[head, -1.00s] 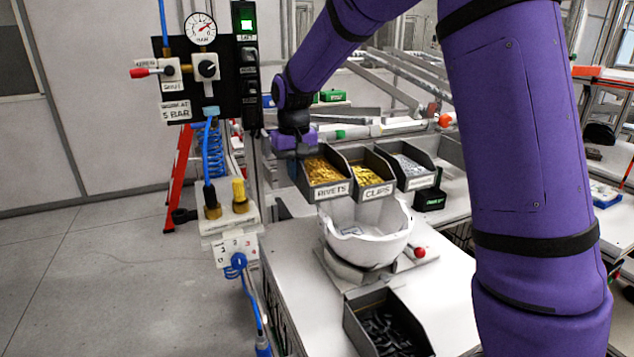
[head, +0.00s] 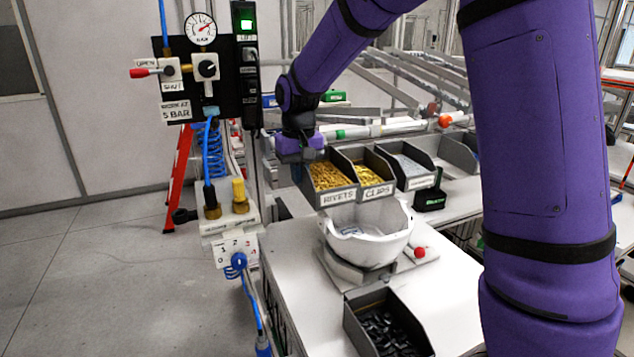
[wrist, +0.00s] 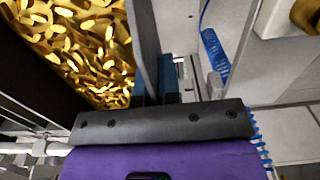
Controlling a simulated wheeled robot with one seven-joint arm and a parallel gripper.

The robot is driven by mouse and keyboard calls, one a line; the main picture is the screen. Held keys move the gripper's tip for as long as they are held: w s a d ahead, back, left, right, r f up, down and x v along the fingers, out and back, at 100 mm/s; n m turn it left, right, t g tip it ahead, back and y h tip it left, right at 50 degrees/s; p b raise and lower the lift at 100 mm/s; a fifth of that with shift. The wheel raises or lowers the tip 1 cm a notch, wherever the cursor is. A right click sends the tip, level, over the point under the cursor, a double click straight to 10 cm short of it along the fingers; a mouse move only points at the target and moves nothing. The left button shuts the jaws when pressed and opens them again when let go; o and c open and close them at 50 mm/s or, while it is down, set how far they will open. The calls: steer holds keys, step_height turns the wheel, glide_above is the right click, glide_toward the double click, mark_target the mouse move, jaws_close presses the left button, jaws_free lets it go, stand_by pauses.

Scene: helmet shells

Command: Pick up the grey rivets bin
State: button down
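The grey rivets bin (head: 337,198) is labelled RIVETS and full of gold rivets. In the head view it stands behind the white helmet shell (head: 372,240), left of the clips bin (head: 376,191). My gripper (head: 302,158) is at its left side, pointing down. In the wrist view the rivets fill the upper left, and the bin's side wall (wrist: 144,30) runs down to my gripper (wrist: 155,88). Its blue-tipped fingers are close together, one on each side of that wall, and look shut on it. The fingertips are partly hidden by the wall and palm.
A dark-filled bin (head: 362,338) is at the front of the table. An air panel (head: 190,105) with blue hoses stands close on the left.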

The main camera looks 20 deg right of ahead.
mark_target(312, 187)
steer(key=shift+s, duration=3.5)
steer(key=shift+s, duration=0.1)
